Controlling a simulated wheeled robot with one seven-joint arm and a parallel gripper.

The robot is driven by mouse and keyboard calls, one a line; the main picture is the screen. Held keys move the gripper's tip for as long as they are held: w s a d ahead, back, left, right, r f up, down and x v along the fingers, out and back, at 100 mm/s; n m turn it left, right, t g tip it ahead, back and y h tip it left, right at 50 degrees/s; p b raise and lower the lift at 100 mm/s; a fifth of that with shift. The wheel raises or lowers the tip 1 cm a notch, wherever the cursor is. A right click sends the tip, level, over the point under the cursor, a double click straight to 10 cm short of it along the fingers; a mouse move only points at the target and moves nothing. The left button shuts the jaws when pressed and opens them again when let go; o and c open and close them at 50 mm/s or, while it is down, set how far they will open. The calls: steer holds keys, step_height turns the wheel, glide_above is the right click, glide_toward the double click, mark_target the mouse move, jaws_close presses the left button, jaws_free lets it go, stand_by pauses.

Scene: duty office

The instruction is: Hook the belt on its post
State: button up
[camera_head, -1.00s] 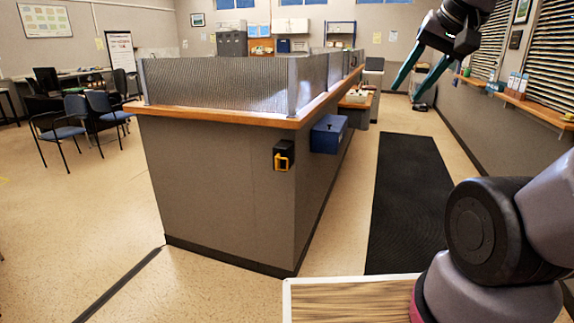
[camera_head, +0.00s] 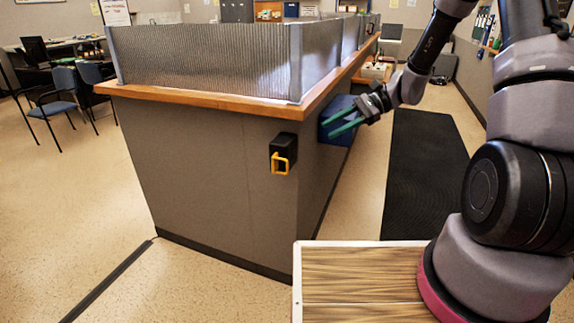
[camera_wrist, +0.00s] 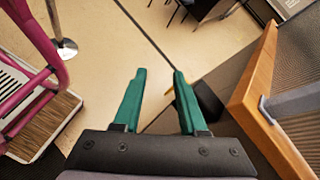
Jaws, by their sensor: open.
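A black belt housing (camera_head: 283,147) with a yellow loop (camera_head: 281,163) at its front is fixed to the end wall of the grey counter. In the wrist view the housing (camera_wrist: 209,102) is just right of my right finger, with a little yellow (camera_wrist: 171,89) showing behind that finger. My gripper (camera_head: 341,122) has green fingers, is open and empty, and points left, right of the housing and apart from it. In the wrist view its fingertips (camera_wrist: 159,72) have bare floor between them. A metal post (camera_wrist: 54,18) on a round base (camera_wrist: 67,49) stands at upper left there; the head view does not show it.
The counter (camera_head: 200,160) has a wooden top edge (camera_head: 210,101) and a ribbed screen. A blue box (camera_head: 337,104) hangs on its right side, partly behind my gripper. A black mat (camera_head: 424,165) lies along the right aisle. Floor left of the counter is open, with chairs (camera_head: 60,105) beyond.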

mark_target(287, 163)
steer(key=w+a+f+m+t+y, duration=0.1)
steer(key=w+f+m+t+y, duration=0.2)
steer(key=f, duration=0.5)
steer(key=w+a+f+m+t+y, duration=0.25)
steer(key=f+m, duration=0.25)
steer(key=f, duration=0.3)
steer(key=shift+m+g, duration=0.25)
steer(key=shift+m, duration=0.05)
steer(key=a, duration=0.3)
steer(key=w+a, duration=0.1)
steer(key=a, duration=0.6)
steer(key=shift+w+f, duration=0.15)
steer(key=shift+f, duration=0.25)
jaws_close()
